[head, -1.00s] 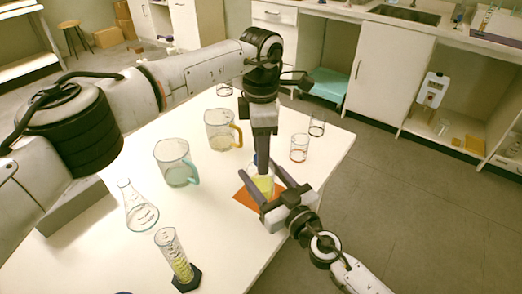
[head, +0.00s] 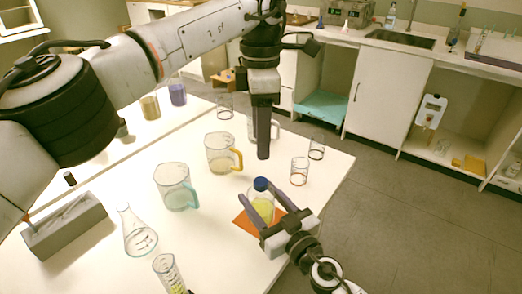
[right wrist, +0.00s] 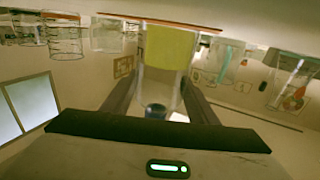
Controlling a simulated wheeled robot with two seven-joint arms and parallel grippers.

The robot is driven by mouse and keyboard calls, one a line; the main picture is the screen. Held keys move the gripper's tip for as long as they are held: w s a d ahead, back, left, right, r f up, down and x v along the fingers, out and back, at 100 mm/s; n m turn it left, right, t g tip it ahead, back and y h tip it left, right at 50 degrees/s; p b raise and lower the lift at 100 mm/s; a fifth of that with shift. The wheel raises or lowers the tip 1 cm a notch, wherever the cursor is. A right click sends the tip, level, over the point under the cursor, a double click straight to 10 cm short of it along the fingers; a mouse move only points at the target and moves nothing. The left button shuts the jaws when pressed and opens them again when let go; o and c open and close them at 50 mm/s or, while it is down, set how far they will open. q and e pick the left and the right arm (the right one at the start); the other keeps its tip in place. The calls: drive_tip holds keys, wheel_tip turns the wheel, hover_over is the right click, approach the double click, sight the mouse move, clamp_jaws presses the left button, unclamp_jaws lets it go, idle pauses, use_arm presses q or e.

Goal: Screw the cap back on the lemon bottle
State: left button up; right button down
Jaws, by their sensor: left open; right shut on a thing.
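The lemon bottle (head: 263,213), clear with yellow liquid, stands upright on an orange mat (head: 241,221). Its blue cap (head: 261,184) sits on the bottle's neck; how tightly it is screwed cannot be told. My right gripper (head: 258,194) is shut around the bottle's body from the front right. In the right wrist view the bottle (right wrist: 170,48) shows upside down between the fingers, with the blue cap (right wrist: 156,110) at its lower end. My left gripper (head: 263,155) points down above the bottle, clear of the cap, open and empty.
A teal-handled beaker (head: 174,187) and a yellow-handled beaker (head: 220,154) stand left of the bottle. A flask (head: 138,234) and a graduated cylinder (head: 167,272) stand at the front left. Small glasses (head: 299,171) stand to the right, near the table edge.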

idle(0.3)
drive_tip(key=c, duration=0.6)
unclamp_jaws()
drive_tip(key=shift+c, duration=0.2)
drive_tip(key=v, duration=0.9)
drive_tip(key=shift+s+d+f+b, duration=0.1)
drive_tip(key=shift+s+b, duration=0.15)
drive_tip(key=shift+b, duration=0.1)
drive_tip(key=shift+s+d, duration=0.2)
drive_tip(key=shift+s, duration=0.15)
